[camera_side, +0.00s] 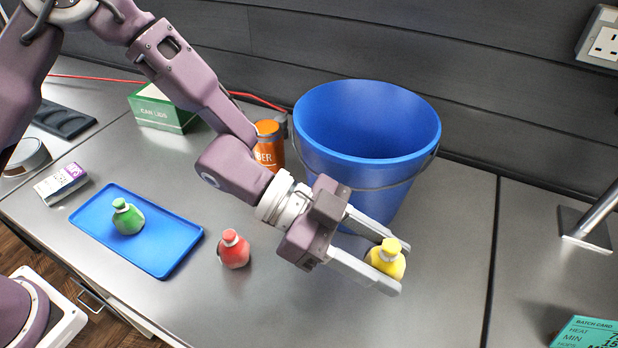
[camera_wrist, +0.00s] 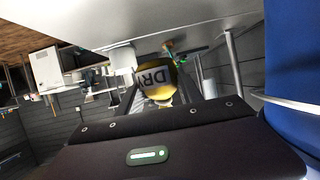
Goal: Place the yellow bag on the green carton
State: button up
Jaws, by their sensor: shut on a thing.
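The yellow bag (camera_side: 388,259) is small and round with a tied neck. My gripper (camera_side: 381,269) is shut on it, with a finger on each side, in front of the blue bucket at the right of the work area. In the wrist view the yellow bag (camera_wrist: 155,82) shows dark letters reading "DRY" between the fingers. Whether it touches the counter is hard to tell. The green carton (camera_side: 160,108), green and white with lettering on its front, stands at the back left of the counter, behind my arm and well away from my gripper.
A large blue bucket (camera_side: 352,150) stands right behind my gripper. An orange tin (camera_side: 268,143) is beside it. A red bag (camera_side: 234,250) sits on the counter. A green bag (camera_side: 127,217) is on a blue tray (camera_side: 165,262). A teal card (camera_side: 588,334) is at lower right.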

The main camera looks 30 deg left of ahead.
jog(key=w+r, duration=0.3)
jog(key=r, duration=0.6)
jog(key=w+r, duration=0.3)
jog(key=r, duration=0.7)
jog(key=w+a+f+n+t+y, duration=0.25)
jog(key=w+a+n+t, duration=0.2)
jog(key=w+a, duration=0.75)
jog(key=w+a+f+n+t+y, duration=0.25)
jog(key=w+a+n+t, duration=0.4)
jog(key=a, duration=0.85)
jog(key=w+a+f+n+t+y, duration=0.1)
jog(key=a+f+n+y, duration=0.3)
jog(key=a, duration=1.5)
jog(key=a+f+n+y, duration=0.1)
jog(key=a+n+y, duration=0.3)
jog(key=a, duration=1.5)
jog(key=shift+m+t+y, duration=0.3)
jog(key=shift+m+y, duration=0.1)
jog(key=shift+y, duration=0.4)
jog(key=f, duration=0.6)
jog(key=a+f, duration=0.1)
jog(key=f, duration=0.2)
jog(key=shift+f, duration=0.4)
jog(key=shift+d+f, duration=0.1)
jog(key=shift+f, duration=0.05)
